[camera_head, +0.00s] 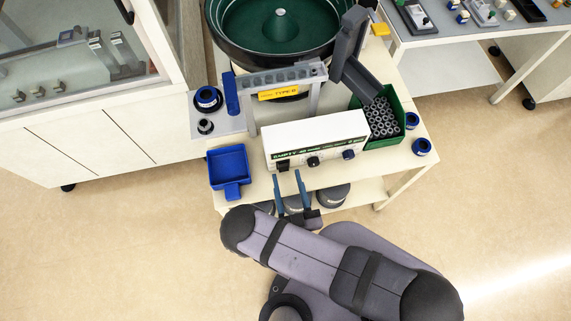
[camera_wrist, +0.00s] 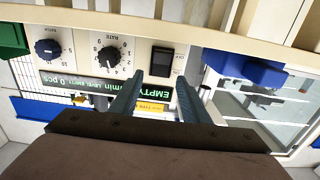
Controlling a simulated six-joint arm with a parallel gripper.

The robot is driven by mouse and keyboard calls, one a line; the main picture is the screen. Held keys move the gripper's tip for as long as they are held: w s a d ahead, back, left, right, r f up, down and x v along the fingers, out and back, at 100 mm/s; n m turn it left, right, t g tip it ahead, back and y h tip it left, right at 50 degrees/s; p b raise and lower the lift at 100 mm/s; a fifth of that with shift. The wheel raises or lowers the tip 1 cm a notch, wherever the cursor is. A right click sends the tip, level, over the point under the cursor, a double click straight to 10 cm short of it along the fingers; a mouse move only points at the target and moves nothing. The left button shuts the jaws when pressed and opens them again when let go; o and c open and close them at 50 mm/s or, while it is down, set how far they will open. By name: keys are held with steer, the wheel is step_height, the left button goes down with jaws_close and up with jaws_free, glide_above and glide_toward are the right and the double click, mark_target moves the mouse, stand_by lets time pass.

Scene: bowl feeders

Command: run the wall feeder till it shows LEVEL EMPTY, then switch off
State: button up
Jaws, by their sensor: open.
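The feeder's white control box (camera_head: 315,135) stands on the cream table. Its green display (camera_head: 290,157) starts with EMPTY; in the wrist view the display (camera_wrist: 75,83), upside down, reads EMPTY, a rate per min, LEVEL EMPTY and 0 pcs. The black rocker switch (camera_head: 283,166) is at the panel's left; it also shows in the wrist view (camera_wrist: 161,61), but I cannot tell its position. Beside it are a RATE knob (camera_wrist: 111,57) and a blue-black knob (camera_wrist: 48,48). My gripper (camera_head: 287,174) is open and empty in front of the switch, its fingertips (camera_wrist: 160,77) apart.
The green-lined feeder bowl (camera_head: 255,28) stands behind, with no parts seen inside. A green bin (camera_head: 398,130) holds several grey parts right of the box. A blue tray (camera_head: 228,165) sits left. Blue-rimmed round parts (camera_head: 421,147) lie near the right edge.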

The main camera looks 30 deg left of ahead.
mark_target(283, 164)
steer(key=shift+x, duration=1.5)
steer(key=c, duration=1.1)
steer(key=shift+o, duration=0.2)
steer(key=p, duration=0.3)
steer(key=shift+a+r, duration=0.1)
steer(key=p, duration=0.2)
steer(key=shift+s+t+y+p, duration=0.1)
steer(key=shift+t+y+p, duration=0.2)
steer(key=shift+t+y, duration=0.1)
steer(key=shift+f+p, duration=0.3)
steer(key=shift+p, duration=0.1)
